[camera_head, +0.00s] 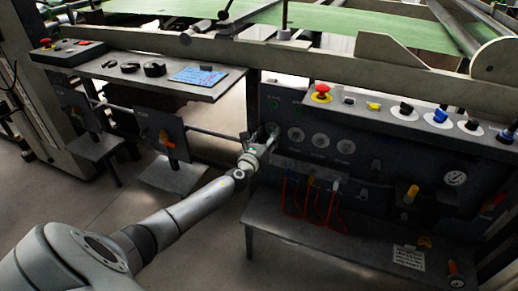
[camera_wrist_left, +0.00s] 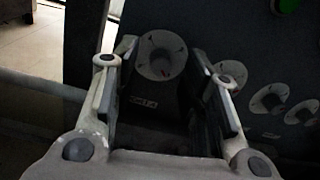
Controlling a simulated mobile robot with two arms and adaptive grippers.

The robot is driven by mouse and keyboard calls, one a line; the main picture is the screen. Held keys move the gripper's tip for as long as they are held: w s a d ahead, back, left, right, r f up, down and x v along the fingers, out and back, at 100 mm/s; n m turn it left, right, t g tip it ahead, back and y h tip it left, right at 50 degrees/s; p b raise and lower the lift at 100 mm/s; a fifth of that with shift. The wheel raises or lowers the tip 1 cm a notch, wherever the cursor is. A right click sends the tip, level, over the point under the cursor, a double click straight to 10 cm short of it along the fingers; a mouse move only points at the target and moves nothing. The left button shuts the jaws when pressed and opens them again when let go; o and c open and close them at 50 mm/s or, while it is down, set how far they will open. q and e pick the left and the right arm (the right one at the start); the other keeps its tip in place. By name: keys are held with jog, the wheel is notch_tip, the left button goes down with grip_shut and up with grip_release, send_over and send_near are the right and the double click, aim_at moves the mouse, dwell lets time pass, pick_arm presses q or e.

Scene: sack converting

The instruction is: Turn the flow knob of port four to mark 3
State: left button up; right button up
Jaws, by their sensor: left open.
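A row of round pale flow dials with knobs runs along the dark panel. In the left wrist view, one dial with its knob (camera_wrist_left: 161,62) sits beyond and between my two fingers, with a small label (camera_wrist_left: 143,102) below it that is too blurred to read. My left gripper (camera_head: 269,137) is open at the left end of this row, in front of the leftmost dial, which it partly hides. The fingers stand either side of the knob, without visible contact. Other dials (camera_head: 295,134) lie to the right. My right gripper is not in view.
A red mushroom button (camera_head: 321,92) and several switches sit on the ledge above the dials. Red hoses (camera_head: 290,197) hang below, over a grey shelf (camera_head: 330,240). A gauge (camera_head: 455,178) is at the right. A console (camera_head: 150,75) stands at the left.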

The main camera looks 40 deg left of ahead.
pick_arm(q)
jog(key=v, duration=1)
jog(key=shift+s, duration=0.35)
jog(key=shift+d, duration=0.1)
